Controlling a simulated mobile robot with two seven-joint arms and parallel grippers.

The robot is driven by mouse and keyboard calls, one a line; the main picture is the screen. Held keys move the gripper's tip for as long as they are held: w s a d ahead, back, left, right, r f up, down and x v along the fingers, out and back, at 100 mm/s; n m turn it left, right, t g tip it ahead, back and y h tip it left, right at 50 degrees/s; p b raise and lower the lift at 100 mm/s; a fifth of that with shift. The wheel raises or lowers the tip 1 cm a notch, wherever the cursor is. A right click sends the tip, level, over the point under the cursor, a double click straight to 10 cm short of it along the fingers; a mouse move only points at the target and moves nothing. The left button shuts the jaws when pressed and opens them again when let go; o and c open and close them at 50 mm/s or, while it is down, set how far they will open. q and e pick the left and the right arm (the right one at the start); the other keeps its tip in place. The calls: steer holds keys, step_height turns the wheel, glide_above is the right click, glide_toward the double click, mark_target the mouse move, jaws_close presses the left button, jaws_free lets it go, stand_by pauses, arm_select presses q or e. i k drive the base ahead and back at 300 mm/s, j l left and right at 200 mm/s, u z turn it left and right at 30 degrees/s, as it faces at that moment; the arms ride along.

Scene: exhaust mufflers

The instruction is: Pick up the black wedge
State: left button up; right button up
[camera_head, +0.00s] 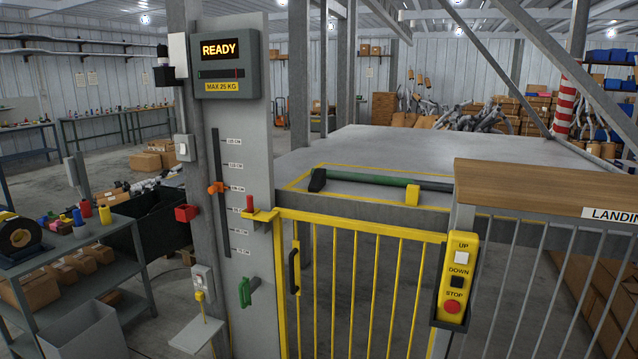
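The black wedge (318,180) sits on the grey platform (400,146) behind the yellow gate. It is at the left end of a dark green bar (378,178) and appears to touch it; the exact contact is too small to tell. A yellow block (412,195) is at the front of the bar, right of the wedge. Neither of my grippers is in view.
A yellow barred gate (362,222) stands before the platform. A grey post panel with a READY display (226,64) rises at left. A control box (455,280) and a wood-topped railing (545,188) are at right. A cluttered shelf (75,250) is far left.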

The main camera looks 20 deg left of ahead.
mark_target(318, 179)
steer(key=i+j+u, duration=0.15)
steer(key=j, duration=0.3)
steer(key=i+j+u, duration=0.1)
steer(key=j, duration=0.35)
steer(key=i+j+u, duration=0.15)
steer(key=i+j, duration=0.15)
steer(key=i+j+u, duration=0.1)
steer(key=i+j, duration=0.15)
steer(key=j, duration=0.2)
